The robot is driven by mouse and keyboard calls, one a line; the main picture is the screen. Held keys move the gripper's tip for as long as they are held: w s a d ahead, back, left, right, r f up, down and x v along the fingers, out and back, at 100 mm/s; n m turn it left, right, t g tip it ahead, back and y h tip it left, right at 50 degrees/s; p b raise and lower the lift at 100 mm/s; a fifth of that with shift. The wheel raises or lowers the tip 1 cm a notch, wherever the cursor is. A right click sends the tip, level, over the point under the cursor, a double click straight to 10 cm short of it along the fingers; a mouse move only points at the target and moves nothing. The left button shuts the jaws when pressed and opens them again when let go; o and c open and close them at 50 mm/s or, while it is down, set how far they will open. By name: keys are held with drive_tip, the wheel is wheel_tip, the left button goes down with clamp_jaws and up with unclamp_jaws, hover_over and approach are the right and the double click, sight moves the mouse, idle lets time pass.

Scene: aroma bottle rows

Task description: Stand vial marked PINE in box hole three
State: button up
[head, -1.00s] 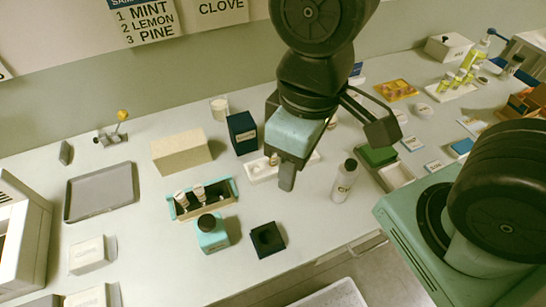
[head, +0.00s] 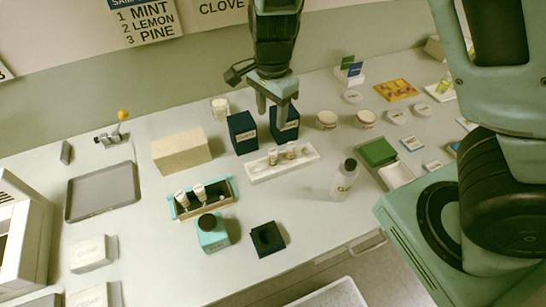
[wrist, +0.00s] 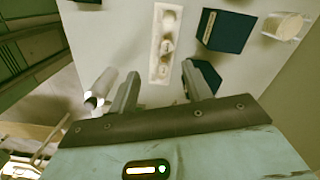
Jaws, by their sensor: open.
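The teal box (head: 222,204) stands at the middle front with two white-capped vials (head: 190,202) in its left and middle places; its right end shows no standing vial. A white rack (head: 307,155) behind it to the right holds two small vials (head: 281,156) with brown-and-white bodies. Their labels are too small to read, so I cannot tell which is PINE. My gripper (head: 272,112) is open and empty, above and behind the rack in front of a dark blue box. In the wrist view the rack (wrist: 156,70) lies beyond and between my open fingers (wrist: 161,74).
Dark blue boxes (head: 241,133) stand behind the rack. A teal bottle (head: 212,236) and a black square holder (head: 267,239) are in front. A beige block (head: 181,151) and grey tray (head: 101,191) lie left. A wall sign (head: 147,22) lists 3 PINE.

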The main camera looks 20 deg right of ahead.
drive_tip(key=w, duration=0.1)
drive_tip(key=m+p, duration=0.1)
approach(274, 150)
drive_tip(key=f, duration=0.6)
drive_tip(key=shift+s+a+f, duration=0.15)
drive_tip(key=shift+s+a, duration=0.2)
drive_tip(key=shift+w+f+p, duration=0.2)
drive_tip(key=shift+f+p, duration=0.5)
drive_tip(key=shift+f, duration=1.85)
drive_tip(key=shift+d, duration=0.1)
drive_tip(key=c, duration=1.1)
